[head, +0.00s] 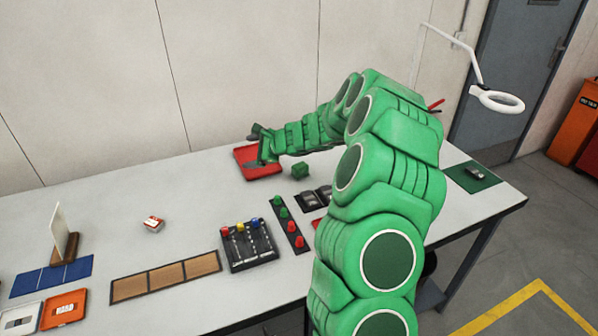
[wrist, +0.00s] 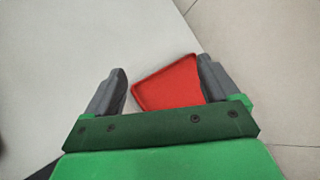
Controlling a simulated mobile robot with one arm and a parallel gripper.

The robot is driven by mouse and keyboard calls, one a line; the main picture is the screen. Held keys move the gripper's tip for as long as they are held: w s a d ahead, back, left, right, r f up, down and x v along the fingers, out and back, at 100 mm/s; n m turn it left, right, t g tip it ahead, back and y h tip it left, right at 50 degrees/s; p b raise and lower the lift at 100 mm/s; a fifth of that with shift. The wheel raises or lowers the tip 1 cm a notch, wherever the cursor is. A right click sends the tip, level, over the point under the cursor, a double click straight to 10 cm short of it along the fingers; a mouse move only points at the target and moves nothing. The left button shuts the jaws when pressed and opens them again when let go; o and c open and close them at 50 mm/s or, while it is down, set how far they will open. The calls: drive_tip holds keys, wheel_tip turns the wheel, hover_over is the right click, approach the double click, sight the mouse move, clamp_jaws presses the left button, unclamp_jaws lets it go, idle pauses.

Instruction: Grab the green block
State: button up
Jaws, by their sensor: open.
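The green block (head: 300,170) sits on the white table, just right of the red tray, in the head view. It does not show in the wrist view. My gripper (head: 258,147) is over the red tray (head: 263,174), left of the block and apart from it. In the wrist view my gripper (wrist: 162,85) is open, with its two grey fingers spread and nothing held between them. Part of the red tray (wrist: 168,84) shows between and beyond the fingers.
A black board with coloured knobs (head: 250,246), a dark strip with green and red pegs (head: 289,225) and a black holder (head: 314,198) stand nearer on the table. A wooden tray (head: 166,277) and a small red-and-white box (head: 154,224) lie left. The table's back left is clear.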

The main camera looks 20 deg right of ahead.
sight(303, 170)
drive_tip(key=s+d+f+m+t+h, duration=0.1)
drive_tip(key=s+d+f+m, duration=0.1)
drive_tip(key=d, duration=0.4)
drive_tip(key=s+d+f+m+t+h, duration=0.1)
drive_tip(key=s+d+f+m+h, duration=0.1)
drive_tip(key=s+d+m, duration=0.3)
drive_tip(key=s+d+f+m+t+h, duration=0.1)
drive_tip(key=s+d+f+m, duration=0.1)
drive_tip(key=s+d+m, duration=0.2)
drive_tip(key=shift+d+f+m, duration=0.1)
drive_tip(key=shift+d+m, duration=1)
drive_tip(key=shift+d, duration=0.55)
drive_tip(key=shift+w+a+f+h, duration=0.15)
drive_tip(key=shift+w+f, duration=0.15)
drive_tip(key=shift+w, duration=0.3)
drive_tip(key=shift+w+a+f+h, duration=0.15)
drive_tip(key=shift+w+f, duration=0.15)
drive_tip(key=shift+w, duration=0.25)
drive_tip(key=x, duration=0.4)
drive_tip(key=shift+s+a+f, duration=0.1)
drive_tip(key=shift+a+f, duration=0.05)
drive_tip(key=shift+f, duration=0.05)
drive_tip(key=shift+w+f, duration=0.1)
drive_tip(key=shift+w, duration=0.4)
drive_tip(key=c, duration=1.2)
drive_tip(key=shift+o, duration=0.2)
